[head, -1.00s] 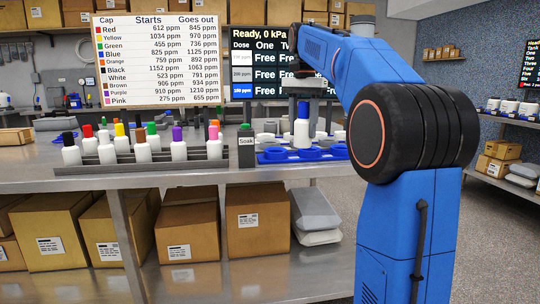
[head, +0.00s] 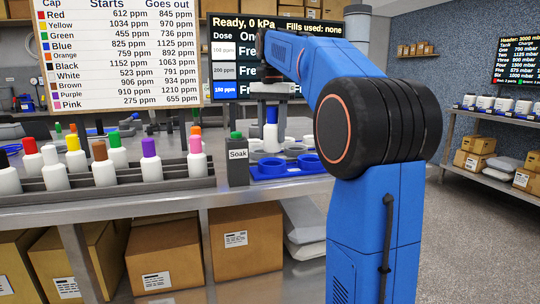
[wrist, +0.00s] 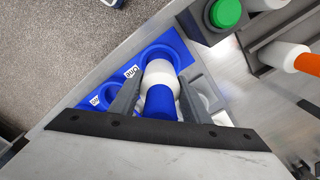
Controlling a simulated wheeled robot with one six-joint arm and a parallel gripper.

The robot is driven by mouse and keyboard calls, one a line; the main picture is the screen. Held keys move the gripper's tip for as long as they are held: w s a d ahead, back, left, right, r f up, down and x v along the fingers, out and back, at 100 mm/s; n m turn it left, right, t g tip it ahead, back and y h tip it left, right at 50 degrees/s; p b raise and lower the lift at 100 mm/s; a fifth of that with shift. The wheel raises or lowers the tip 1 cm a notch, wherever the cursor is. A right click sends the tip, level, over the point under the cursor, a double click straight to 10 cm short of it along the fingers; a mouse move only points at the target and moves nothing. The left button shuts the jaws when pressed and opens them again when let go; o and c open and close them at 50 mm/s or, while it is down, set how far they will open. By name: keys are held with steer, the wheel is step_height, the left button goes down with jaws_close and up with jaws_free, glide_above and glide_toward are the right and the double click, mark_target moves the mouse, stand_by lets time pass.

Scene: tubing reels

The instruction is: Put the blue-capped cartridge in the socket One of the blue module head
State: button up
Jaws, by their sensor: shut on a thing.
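The blue-capped cartridge (head: 271,134) is upright over the blue module head (head: 283,172) in the head view. My gripper (head: 271,100) is shut on it from above. In the wrist view, my gripper's fingers (wrist: 158,96) stand on both sides of the blue cap (wrist: 160,104), with the white body (wrist: 160,70) beyond. The body's far end overlaps the blue ring of socket One (wrist: 152,51), beside its "One" label (wrist: 131,72). I cannot tell whether the cartridge is inside the ring or above it. A second blue ring (wrist: 95,95) lies to the left, partly hidden by my gripper.
A grey Soak block with a green top (head: 237,160) stands just left of the module head. A grey rack (head: 140,190) with several coloured-cap cartridges fills the bench's left side. The dose screen (head: 240,40) reads "Ready, 0 kPa" and "Fills used: none".

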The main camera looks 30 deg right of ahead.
mark_target(272, 150)
steer(key=shift+f, duration=3.1)
steer(key=o, duration=1.2)
steer(key=shift+f, duration=0.1)
step_height(272, 150, up, 12)
steer(key=shift+r, duration=0.15)
